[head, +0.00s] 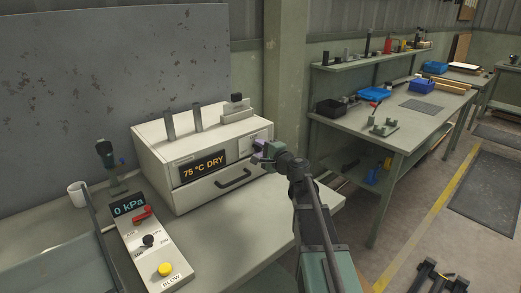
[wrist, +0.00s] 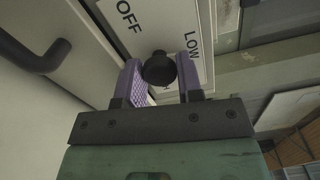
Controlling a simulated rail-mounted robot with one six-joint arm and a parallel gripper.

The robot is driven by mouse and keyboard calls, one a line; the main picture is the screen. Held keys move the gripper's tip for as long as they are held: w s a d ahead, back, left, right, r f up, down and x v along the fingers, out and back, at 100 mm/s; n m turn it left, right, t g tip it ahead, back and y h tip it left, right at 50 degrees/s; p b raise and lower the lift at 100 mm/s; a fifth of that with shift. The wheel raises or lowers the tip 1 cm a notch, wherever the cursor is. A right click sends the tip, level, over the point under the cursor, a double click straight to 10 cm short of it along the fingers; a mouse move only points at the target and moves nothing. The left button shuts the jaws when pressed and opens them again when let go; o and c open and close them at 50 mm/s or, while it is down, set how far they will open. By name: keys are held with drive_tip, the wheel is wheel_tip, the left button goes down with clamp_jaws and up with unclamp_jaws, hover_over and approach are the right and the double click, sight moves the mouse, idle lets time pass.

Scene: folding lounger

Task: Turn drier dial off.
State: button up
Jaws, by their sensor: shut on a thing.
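The drier (head: 200,150) is a white box on the bench, with a lit display (head: 205,167) reading "75 °C DRY". Its black dial (wrist: 159,69) shows in the wrist view on a white plate, with the labels OFF and LOW around it. My gripper (head: 262,152) is at the right of the drier's front. In the wrist view its purple fingers (wrist: 160,78) are shut on the dial, one on each side. The dial's pointer and exact setting cannot be made out. In the head view the gripper mostly hides the dial.
A drawer handle (head: 233,178) is below the display and shows at the left of the wrist view (wrist: 42,55). A control box (head: 150,250) with a yellow button and a "0 kPa" display stands at front left. A pillar (head: 286,75) rises behind the drier.

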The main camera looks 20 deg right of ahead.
drive_tip(key=n, duration=1.1)
drive_tip(key=shift+n, duration=0.4)
idle(0.3)
drive_tip(key=o, duration=0.9)
drive_tip(key=v, duration=1.1)
drive_tip(key=shift+w, duration=0.1)
